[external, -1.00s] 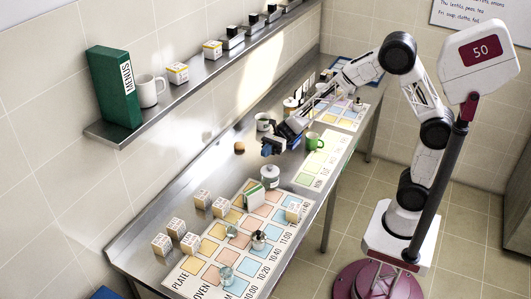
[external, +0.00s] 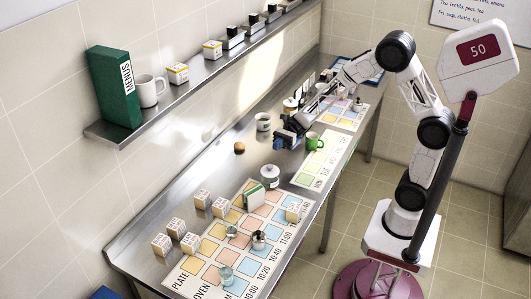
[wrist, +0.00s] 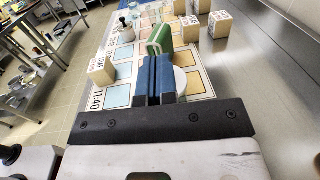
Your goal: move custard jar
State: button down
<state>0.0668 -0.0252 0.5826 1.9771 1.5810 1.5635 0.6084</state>
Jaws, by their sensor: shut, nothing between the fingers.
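No label that I can read says custard, so I cannot tell which jar it is. A lidded glass jar with pale contents (external: 270,178) stands on the steel counter beside the timetable chart. Its pale round edge (wrist: 181,80) seems to show behind my fingers in the wrist view, mostly hidden. A small dark-topped jar (external: 259,240) stands on the chart. Another jar with a dark lid (external: 290,105) stands farther back. My gripper (external: 280,141) is shut and empty, above the counter beyond the pale jar; its blue fingers (wrist: 155,78) are together in the wrist view.
A green-and-white box (external: 254,195) and several labelled blocks crowd the near chart (external: 205,267). A wall shelf (external: 195,83) runs above.

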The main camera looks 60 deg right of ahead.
send_near(274, 169)
jog(key=w+a+f, duration=0.1)
jog(key=a+f, duration=0.1)
jog(key=w+a+f, duration=0.1)
jog(key=a, duration=0.1)
jog(key=shift+w+f, duration=0.3)
jog(key=shift+a, duration=0.5)
jog(key=shift+a, duration=0.1)
jog(key=shift+w+a, duration=0.1)
jog(key=shift+a, duration=0.95)
jog(key=shift+d, duration=0.1)
jog(key=shift+d, duration=0.4)
notch_tip(274, 169, up, 15)
jog(key=w+a, duration=0.1)
jog(key=a, duration=2)
jog(key=shift+w, duration=0.3)
